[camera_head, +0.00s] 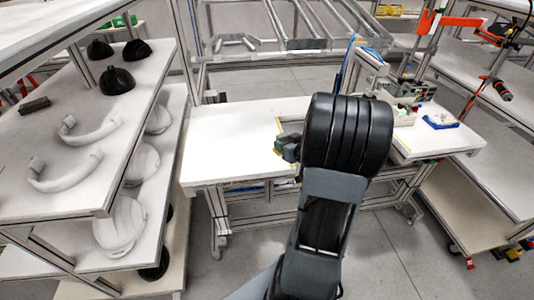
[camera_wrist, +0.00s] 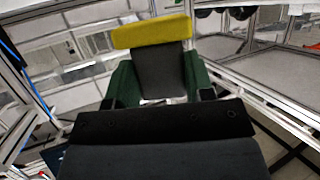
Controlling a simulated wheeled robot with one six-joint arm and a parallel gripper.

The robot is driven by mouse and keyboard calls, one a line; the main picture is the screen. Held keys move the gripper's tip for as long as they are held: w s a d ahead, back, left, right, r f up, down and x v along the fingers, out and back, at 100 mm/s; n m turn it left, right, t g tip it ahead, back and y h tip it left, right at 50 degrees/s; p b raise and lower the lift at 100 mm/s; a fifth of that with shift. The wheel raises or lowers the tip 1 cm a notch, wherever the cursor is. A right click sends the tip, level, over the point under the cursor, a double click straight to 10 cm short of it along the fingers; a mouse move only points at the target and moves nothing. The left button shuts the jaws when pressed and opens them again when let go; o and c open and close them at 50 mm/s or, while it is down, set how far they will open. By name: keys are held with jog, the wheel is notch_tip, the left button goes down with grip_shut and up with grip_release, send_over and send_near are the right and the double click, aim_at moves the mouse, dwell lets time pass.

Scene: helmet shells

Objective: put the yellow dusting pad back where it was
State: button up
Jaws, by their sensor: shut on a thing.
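The yellow dusting pad (camera_wrist: 152,32) shows in the wrist view as a wide yellow block at the top of a dark grey piece. My gripper (camera_wrist: 158,78) has its green fingers on either side of that dark piece and is shut on it, with the yellow part beyond the fingers. In the head view my gripper (camera_head: 287,148) is mostly behind my black wrist, over the white table (camera_head: 228,140). The pad is too small and too hidden there to tell clearly.
The left shelf (camera_head: 75,195) holds black helmet shells (camera_head: 116,80), white curved pieces (camera_head: 90,132) and a dark block (camera_head: 34,104). White shells (camera_head: 122,225) sit below. A blue tray (camera_head: 440,121) stands on the table's right part. The table's left part is largely clear.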

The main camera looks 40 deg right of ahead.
jog(key=x, duration=0.7)
jog(key=shift+d+f, duration=0.2)
jog(key=shift+f, duration=0.15)
jog(key=w+f, duration=0.1)
jog(key=f, duration=0.1)
jog(key=w+f, duration=0.1)
jog(key=w, duration=0.1)
jog(key=w+f, duration=0.2)
jog(key=shift+w+d+f, duration=0.15)
jog(key=shift+d+f, duration=0.15)
jog(key=f, duration=0.3)
jog(key=shift+w+f+p, duration=0.1)
jog(key=shift+w+p, duration=0.2)
jog(key=shift+p, duration=0.1)
jog(key=shift+f, duration=0.3)
jog(key=shift+f, duration=0.2)
jog(key=o, duration=1)
jog(key=shift+r, duration=0.15)
